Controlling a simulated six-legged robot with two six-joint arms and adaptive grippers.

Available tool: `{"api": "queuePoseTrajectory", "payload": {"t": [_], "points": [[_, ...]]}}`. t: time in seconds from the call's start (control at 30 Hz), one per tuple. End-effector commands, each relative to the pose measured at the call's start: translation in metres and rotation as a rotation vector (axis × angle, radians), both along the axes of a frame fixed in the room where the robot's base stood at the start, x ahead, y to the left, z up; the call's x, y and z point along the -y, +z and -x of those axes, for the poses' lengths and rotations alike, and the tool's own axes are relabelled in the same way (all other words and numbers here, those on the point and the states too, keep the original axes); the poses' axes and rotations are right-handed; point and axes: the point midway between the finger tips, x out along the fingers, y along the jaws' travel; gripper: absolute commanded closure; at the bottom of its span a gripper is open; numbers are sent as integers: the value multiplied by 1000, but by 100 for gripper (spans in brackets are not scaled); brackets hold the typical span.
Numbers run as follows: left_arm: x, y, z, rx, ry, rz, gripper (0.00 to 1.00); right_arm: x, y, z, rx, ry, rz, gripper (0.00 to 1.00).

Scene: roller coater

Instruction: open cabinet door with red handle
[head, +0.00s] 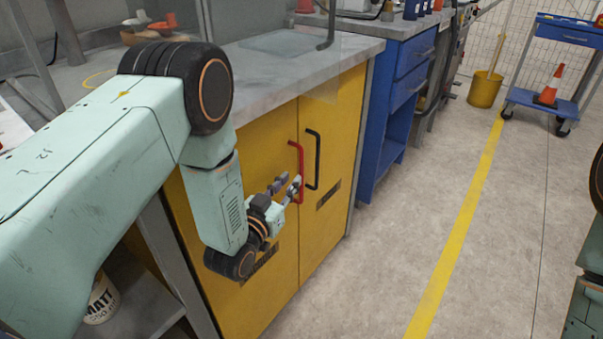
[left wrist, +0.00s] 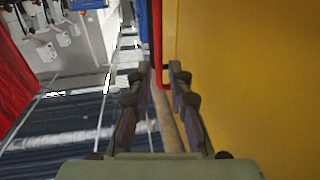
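The yellow cabinet door with the red handle (head: 301,160) stands shut under a grey counter. The red handle is an upright bar at the door's right edge; a black handle (head: 313,160) is on the door beside it. My left gripper (head: 290,184) is at the lower part of the red handle, fingers pointing toward it. In the left wrist view, its two fingers (left wrist: 162,75) are apart, and the red handle (left wrist: 157,40) shows in line with the gap between them, by the yellow door (left wrist: 245,90). Contact cannot be made out. My right gripper is out of view.
A grey countertop (head: 270,85) overhangs the doors. A blue cabinet (head: 400,100) stands to the right. Open floor (head: 400,250) with a yellow line lies in front. A yellow bucket (head: 484,88) and a blue cart (head: 545,105) with an orange cone stand farther back.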

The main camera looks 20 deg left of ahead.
Motion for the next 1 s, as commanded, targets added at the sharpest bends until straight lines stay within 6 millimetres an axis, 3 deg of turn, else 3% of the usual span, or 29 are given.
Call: {"api": "queuePoseTrajectory", "payload": {"t": [0.43, 0.83, 1.0], "points": [[10, -1, -63, -1, -1, 0, 81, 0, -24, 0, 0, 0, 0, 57], [12, 0, -72, -4, 0, 0, 82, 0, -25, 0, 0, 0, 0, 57], [12, 0, -72, -4, 0, 0, 96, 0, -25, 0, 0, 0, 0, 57]]}}
